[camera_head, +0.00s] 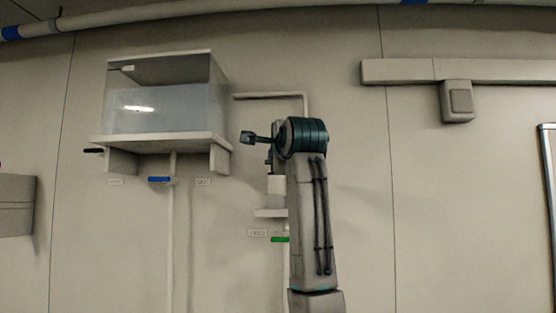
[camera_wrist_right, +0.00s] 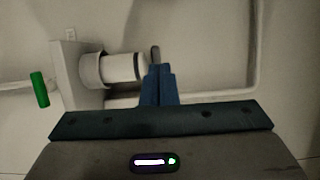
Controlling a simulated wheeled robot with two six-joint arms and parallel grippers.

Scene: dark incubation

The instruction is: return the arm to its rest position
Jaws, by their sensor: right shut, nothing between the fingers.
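My right arm rises from the bottom of the head view, right of the middle, with its dark teal wrist joint at the top. My right gripper (camera_head: 248,138) points left, level with the lower part of a glass-fronted box and to the right of it. In the right wrist view the dark blue fingers of the right gripper (camera_wrist_right: 158,76) are together and hold nothing. They overlap a white cylinder (camera_wrist_right: 120,67) in that picture; whether they touch it I cannot tell. My left gripper is not in view.
The glass-fronted box (camera_head: 160,108) sits on a wall bracket with a blue-handled pipe (camera_head: 159,179) below. The white cylinder (camera_head: 275,187) stands on a small shelf (camera_head: 268,213), partly behind my arm. A green handle (camera_head: 280,240) is below it.

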